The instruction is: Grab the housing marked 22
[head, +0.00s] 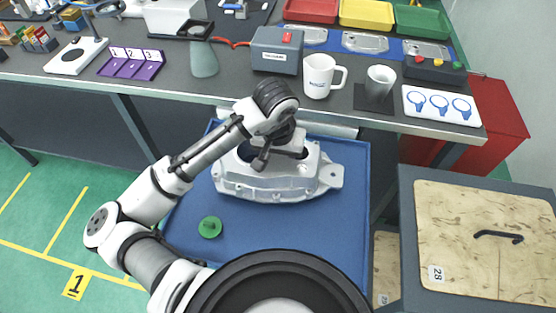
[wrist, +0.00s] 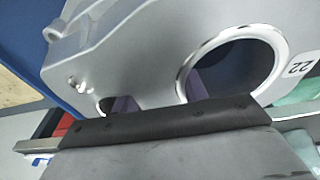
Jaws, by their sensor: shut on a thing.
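The housing (head: 290,187) is a light grey aluminium casting with lugs and bolt holes around its flange. It sits on a blue surface (head: 342,238) in front of the workbench. In the wrist view the housing (wrist: 140,50) fills the upper part, with a large round bore and a label reading 22 at the right edge. My gripper (head: 264,157) is at the top of the housing in the head view. In the wrist view a dark jaw (wrist: 165,124) lies across the housing's lower edge. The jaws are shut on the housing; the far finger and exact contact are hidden.
A green round part (head: 210,227) lies on the blue surface, front left of the housing. The workbench edge (head: 215,98) runs close behind, with a white mug (head: 320,76) and grey cup (head: 380,80) near it. A wooden-topped box (head: 485,240) stands at right.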

